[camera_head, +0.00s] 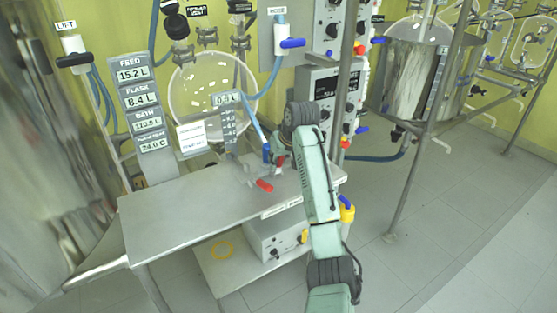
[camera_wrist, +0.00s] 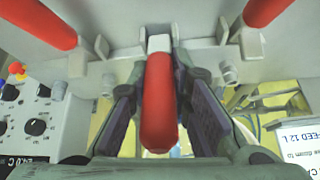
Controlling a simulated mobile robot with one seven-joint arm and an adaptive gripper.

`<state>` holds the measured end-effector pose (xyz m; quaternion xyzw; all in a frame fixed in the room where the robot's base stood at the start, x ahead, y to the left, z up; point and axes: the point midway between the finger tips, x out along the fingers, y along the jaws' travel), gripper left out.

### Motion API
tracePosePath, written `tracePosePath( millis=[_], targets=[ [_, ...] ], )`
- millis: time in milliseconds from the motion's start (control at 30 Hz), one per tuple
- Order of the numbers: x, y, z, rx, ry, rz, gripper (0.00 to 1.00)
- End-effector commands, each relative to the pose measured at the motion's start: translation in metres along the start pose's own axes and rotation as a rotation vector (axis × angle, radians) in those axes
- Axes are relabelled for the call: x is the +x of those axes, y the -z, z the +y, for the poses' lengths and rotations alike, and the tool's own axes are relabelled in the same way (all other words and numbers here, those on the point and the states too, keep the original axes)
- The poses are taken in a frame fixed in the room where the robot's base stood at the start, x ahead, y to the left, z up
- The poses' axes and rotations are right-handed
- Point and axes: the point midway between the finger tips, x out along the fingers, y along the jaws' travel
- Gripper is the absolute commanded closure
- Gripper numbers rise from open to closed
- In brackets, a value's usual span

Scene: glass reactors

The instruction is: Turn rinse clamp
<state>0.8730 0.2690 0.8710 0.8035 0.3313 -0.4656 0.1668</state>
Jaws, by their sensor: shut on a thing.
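A red clamp handle (camera_wrist: 158,105) with a pale square end points toward the camera in the wrist view. My gripper (camera_wrist: 161,82) has one dark finger on each side of this handle and is shut on it. Two more red handles show in the wrist view, one at the upper left (camera_wrist: 40,24) and one at the upper right (camera_wrist: 266,10). In the head view my gripper (camera_head: 282,158) is at the back of the steel table, partly hidden by my arm. A red handle (camera_head: 264,185) sticks out left of it. No rinse label is readable.
The steel table (camera_head: 180,215) is mostly bare. A blue-handled part (camera_head: 266,153) with a hose stands close left of my gripper. A glass vessel (camera_head: 190,90) stands behind. A control box (camera_head: 275,240) sits on the lower shelf.

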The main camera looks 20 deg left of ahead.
Motion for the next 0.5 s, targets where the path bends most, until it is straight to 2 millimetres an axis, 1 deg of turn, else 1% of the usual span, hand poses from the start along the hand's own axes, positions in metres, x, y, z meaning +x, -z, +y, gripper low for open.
tracePosePath(
  millis=[33, 267, 300, 500],
  targets=[
    [-0.0004, -0.0001, 0.0024, 0.002, -0.005, 0.000, 1.00],
    [-0.0003, -0.0001, 0.0025, 0.002, -0.005, 0.001, 1.00],
    [-0.0003, -0.0001, 0.0026, 0.002, -0.005, 0.001, 0.81],
    [-0.0001, 0.0000, 0.0018, 0.002, -0.004, 0.001, 0.68]
  ],
)
